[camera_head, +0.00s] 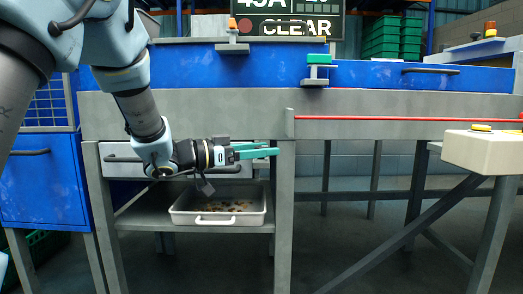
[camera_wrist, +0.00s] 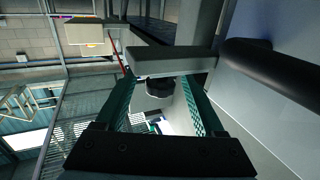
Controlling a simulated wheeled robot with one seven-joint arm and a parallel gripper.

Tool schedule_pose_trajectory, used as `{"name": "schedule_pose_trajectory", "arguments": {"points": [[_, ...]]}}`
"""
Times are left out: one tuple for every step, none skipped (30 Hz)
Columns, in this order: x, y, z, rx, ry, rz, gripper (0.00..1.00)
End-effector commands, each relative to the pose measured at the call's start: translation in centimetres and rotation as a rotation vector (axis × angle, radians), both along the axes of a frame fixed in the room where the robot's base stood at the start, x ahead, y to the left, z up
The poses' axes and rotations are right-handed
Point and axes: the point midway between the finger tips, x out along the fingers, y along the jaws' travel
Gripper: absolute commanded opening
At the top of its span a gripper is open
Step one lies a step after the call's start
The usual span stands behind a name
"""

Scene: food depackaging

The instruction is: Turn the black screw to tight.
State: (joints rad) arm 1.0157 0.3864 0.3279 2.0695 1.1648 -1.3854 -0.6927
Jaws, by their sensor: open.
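The black screw (camera_wrist: 158,91) shows in the wrist view as a dark round ribbed knob below a grey metal bar. It lies between the tips of my gripper's two green fingers (camera_wrist: 158,82). The fingers are apart, with visible gaps beside the screw, and do not appear closed on it. In the head view my gripper (camera_head: 272,149) points right, its green fingers level and close to the grey upright post under the table. I cannot make out the screw in the head view.
A metal tray (camera_head: 190,219) with small brown pieces stands on a low shelf below my gripper. The grey post (camera_head: 285,225) stands at the fingertips. A red rod (camera_head: 400,118) runs along the table's front to the right. A thick black bar (camera_wrist: 270,72) shows right in the wrist view.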

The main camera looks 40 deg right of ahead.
Motion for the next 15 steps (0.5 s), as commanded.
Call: {"name": "schedule_pose_trajectory", "arguments": {"points": [[0.0, 0.1, 0.0, 0.0, 0.0, 0.001, 0.7], [0.1, 0.2, 0.1, 0.0, 0.0, 0.001, 0.7], [0.2, 0.5, 0.1, 0.001, 0.0, 0.001, 0.7], [0.3, 0.8, 0.1, 0.001, 0.0, 0.002, 0.7], [0.5, 1.1, 0.2, 0.002, -0.001, 0.003, 0.7], [0.6, 1.7, 0.2, 0.002, 0.001, 0.004, 0.7], [0.8, 2.2, 0.3, 0.002, 0.002, 0.004, 0.7], [0.9, 2.7, 0.3, 0.002, 0.002, 0.005, 0.7], [1.2, 3.5, 0.3, 0.002, 0.001, 0.005, 0.7], [1.4, 4.1, 0.3, 0.002, 0.002, 0.005, 0.7], [1.6, 4.7, 0.3, 0.002, 0.002, 0.006, 0.7], [1.7, 5.5, 0.3, 0.002, 0.003, 0.005, 0.7], [1.9, 6.1, 0.3, 0.002, 0.003, 0.006, 0.7], [2.1, 6.6, 0.3, 0.002, 0.002, 0.006, 0.7], [2.3, 7.3, 0.3, 0.002, 0.002, 0.005, 0.7]]}}
